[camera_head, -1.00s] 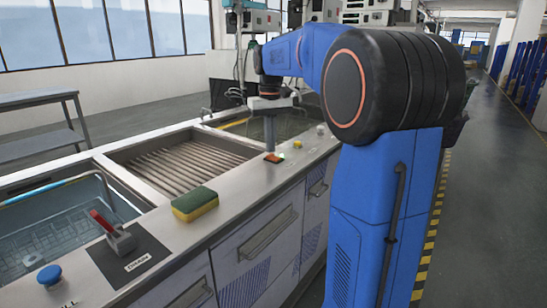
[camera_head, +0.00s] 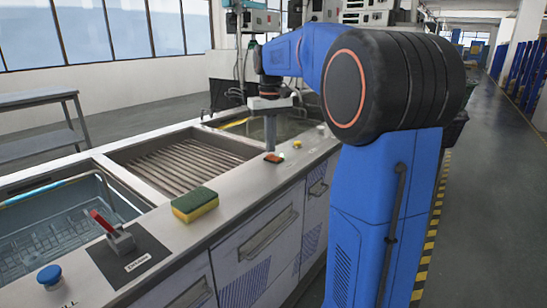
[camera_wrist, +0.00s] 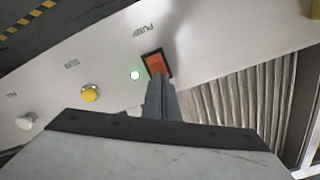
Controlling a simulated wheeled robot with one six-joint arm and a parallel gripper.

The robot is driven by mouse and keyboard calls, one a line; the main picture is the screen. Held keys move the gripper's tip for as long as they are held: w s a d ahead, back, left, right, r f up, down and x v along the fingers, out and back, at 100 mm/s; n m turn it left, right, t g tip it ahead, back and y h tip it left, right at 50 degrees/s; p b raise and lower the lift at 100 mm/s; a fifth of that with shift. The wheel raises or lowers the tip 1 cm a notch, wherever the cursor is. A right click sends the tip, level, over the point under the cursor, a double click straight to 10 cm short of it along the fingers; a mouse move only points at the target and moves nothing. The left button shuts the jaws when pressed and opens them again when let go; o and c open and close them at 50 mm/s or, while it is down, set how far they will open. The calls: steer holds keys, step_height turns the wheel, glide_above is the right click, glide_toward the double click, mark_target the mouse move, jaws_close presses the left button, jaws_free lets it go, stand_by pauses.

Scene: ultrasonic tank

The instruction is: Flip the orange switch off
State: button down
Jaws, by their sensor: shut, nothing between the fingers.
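The orange switch (camera_head: 273,158) sits in a dark frame on the front ledge of the tank counter. In the wrist view the orange rocker (camera_wrist: 158,63) shows just past my fingertips, beside a lit green lamp (camera_wrist: 135,75) and near the printed word PUMP. My gripper (camera_head: 271,147) points down over the switch. In the wrist view its fingers (camera_wrist: 156,80) are shut and empty, and their tips overlap the near edge of the switch. I cannot tell whether they touch it. The near part of the switch is hidden behind the fingers.
A yellow button (camera_wrist: 91,93) and a white knob (camera_wrist: 26,121) lie along the same ledge. A yellow-green sponge (camera_head: 195,205), a red-handled lever (camera_head: 118,238) and a blue button (camera_head: 50,277) are nearer. The ribbed basin (camera_head: 180,160) opens beside the ledge.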

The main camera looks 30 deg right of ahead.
mark_target(271, 155)
steer(key=shift+f, duration=0.75)
stand_by(0.7)
steer(key=shift+r, duration=0.1)
step_height(271, 155, up, 7)
stand_by(0.9)
steer(key=shift+s, duration=0.1)
stand_by(0.4)
